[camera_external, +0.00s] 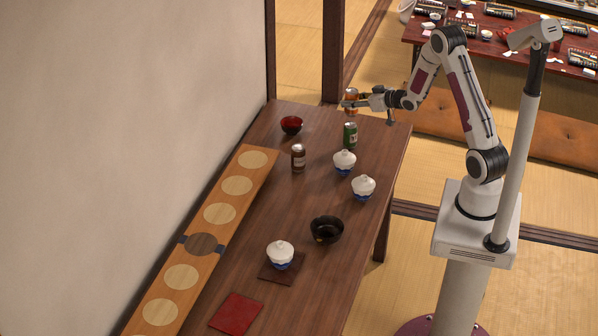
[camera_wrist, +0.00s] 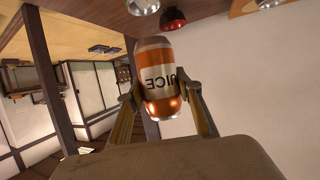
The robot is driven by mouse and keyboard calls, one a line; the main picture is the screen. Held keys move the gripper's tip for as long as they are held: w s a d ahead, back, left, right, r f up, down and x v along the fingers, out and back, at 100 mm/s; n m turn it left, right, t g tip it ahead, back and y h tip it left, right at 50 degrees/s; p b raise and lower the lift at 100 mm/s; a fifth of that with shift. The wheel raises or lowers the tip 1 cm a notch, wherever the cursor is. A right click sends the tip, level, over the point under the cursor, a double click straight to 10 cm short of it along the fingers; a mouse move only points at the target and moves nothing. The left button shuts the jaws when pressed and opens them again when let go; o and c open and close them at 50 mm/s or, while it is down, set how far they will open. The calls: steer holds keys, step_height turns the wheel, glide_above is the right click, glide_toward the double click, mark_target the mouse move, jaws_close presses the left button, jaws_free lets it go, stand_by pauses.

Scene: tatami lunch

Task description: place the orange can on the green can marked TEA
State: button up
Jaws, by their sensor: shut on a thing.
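The orange can (camera_external: 352,97) is held in my gripper (camera_external: 360,102), above the far end of the table. In the wrist view the orange can (camera_wrist: 158,80) sits between the two fingers of my gripper (camera_wrist: 162,96), with orange and white bands and dark letters that appear upside down. The green can (camera_external: 350,136) stands upright on the table below the held can, with a gap between them. Its lettering is too small to read in the external view.
A brown jar (camera_external: 298,158) and a red bowl (camera_external: 291,125) stand left of the green can. A white lidded cup (camera_external: 344,162) stands close in front of it, with another lidded cup (camera_external: 363,188) nearer. A long wooden board (camera_external: 226,190) lies along the wall.

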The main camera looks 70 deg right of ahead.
mark_target(357, 110)
steer(key=shift+f, duration=0.1)
steer(key=shift+f, duration=2)
steer(key=shift+f, duration=0.1)
steer(key=o, duration=1)
steer(key=shift+s+r, duration=0.15)
steer(key=shift+r, duration=0.05)
steer(key=shift+v, duration=5.9)
steer(key=shift+a, duration=0.1)
